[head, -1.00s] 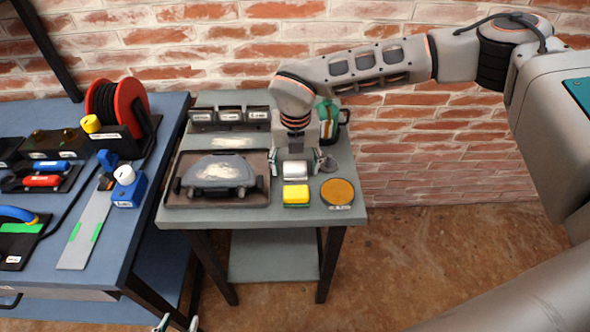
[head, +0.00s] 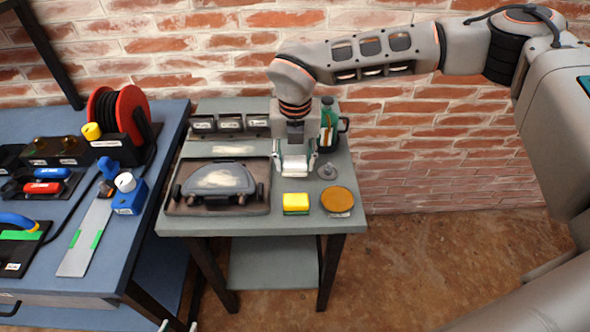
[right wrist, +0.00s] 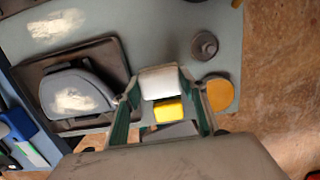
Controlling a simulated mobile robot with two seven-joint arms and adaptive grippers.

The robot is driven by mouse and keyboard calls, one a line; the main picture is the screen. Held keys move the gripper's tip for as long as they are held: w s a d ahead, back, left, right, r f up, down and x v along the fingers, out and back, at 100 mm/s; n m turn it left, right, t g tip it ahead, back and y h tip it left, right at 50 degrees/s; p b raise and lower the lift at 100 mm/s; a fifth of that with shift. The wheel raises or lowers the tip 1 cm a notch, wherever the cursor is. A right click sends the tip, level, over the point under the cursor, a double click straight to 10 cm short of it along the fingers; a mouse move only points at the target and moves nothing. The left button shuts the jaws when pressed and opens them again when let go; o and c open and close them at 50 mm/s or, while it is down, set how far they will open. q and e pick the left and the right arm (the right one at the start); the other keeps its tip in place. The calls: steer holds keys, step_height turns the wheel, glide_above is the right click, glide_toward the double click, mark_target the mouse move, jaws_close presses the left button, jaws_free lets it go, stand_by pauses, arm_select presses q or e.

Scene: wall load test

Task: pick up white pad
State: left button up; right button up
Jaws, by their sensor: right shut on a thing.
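The white pad (head: 297,158) is a small pale block between the two fingers of my right gripper (head: 295,167), above the right part of the small grey table. In the right wrist view the white pad (right wrist: 160,82) spans the gap between the fingertips, touching both. The gripper is shut on it, and the pad appears slightly above the tabletop. Only the fingertips of my left gripper (head: 178,325) show at the bottom edge of the head view. They are apart with nothing visible between them.
A yellow sponge (head: 296,203) and a round orange disc (head: 338,200) lie in front of the pad. A small grey cone-like piece (head: 327,170) is close on the right. A dark tray (head: 178,208) with a grey curved part lies left. A green bottle (head: 327,112) stands behind.

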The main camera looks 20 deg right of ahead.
mark_target(295, 160)
step_height(295, 160, up, 15)
steer(key=shift+r, duration=0.2)
steer(key=o, duration=0.6)
steer(key=shift+c, duration=0.2)
steer(key=shift+p, duration=0.3)
steer(key=c, duration=0.4)
